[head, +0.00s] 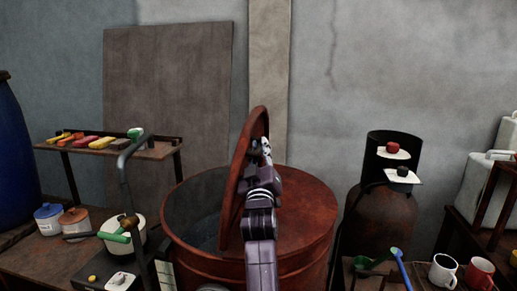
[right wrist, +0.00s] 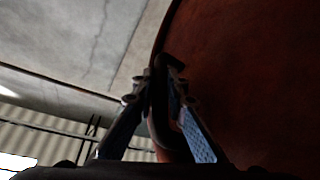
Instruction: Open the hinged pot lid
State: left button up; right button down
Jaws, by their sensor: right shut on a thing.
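The large red-brown pot (head: 203,260) stands in the middle of the head view. Its hinged lid (head: 239,165) is raised and stands nearly upright, seen almost edge-on. The left part of the pot's mouth is open and shows a grey inside. The right part has a fixed red-brown cover (head: 305,215). My right gripper (head: 264,155) is at the right face of the lid. In the right wrist view the lid (right wrist: 245,75) fills the right side, and the gripper (right wrist: 163,100) is shut on its dark handle (right wrist: 158,122). My left gripper is out of view.
A shelf (head: 160,152) with coloured blocks and a bench with small pots (head: 48,218) stand at the left. A rusty cylinder (head: 380,225) stands at the right, near mugs (head: 443,270) and a blue-handled tool (head: 402,270). A wall is behind.

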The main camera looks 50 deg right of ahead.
aim_at(258, 154)
jog(key=c, duration=2.2)
grip_release()
jog(key=shift+s+d+r, duration=0.15)
jog(key=shift+s+r, duration=0.1)
jog(key=shift+r, duration=0.2)
jog(key=shift+f, duration=0.45)
jog(key=v, duration=0.7)
jog(key=shift+s, duration=0.2)
jog(key=shift+d, duration=0.1)
jog(key=shift+s, duration=0.1)
